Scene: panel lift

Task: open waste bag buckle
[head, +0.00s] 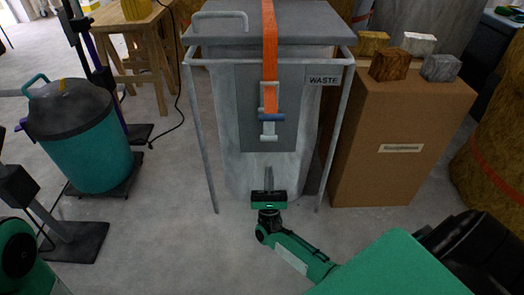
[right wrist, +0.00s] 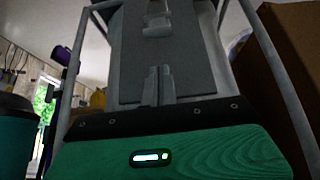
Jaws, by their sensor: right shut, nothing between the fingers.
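The grey waste bag (head: 215,120) hangs in a metal frame under a grey lid (head: 290,22). An orange strap (head: 268,45) runs down over its front to a buckle (head: 269,117) with pale metal parts and a blue bar. The buckle also shows at the top of the right wrist view (right wrist: 158,18). My right gripper (head: 269,175) is below the buckle, in front of the bag, its fingers pointing up. Its fingers (right wrist: 159,80) are shut and empty, apart from the buckle. My left gripper is not in view.
A cardboard box (head: 390,125) with several small blocks on top stands close on the right. A teal bin (head: 85,150) with a dark lid stands on the left. A wooden stool (head: 135,45) is behind. The frame's legs (head: 204,150) flank the bag.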

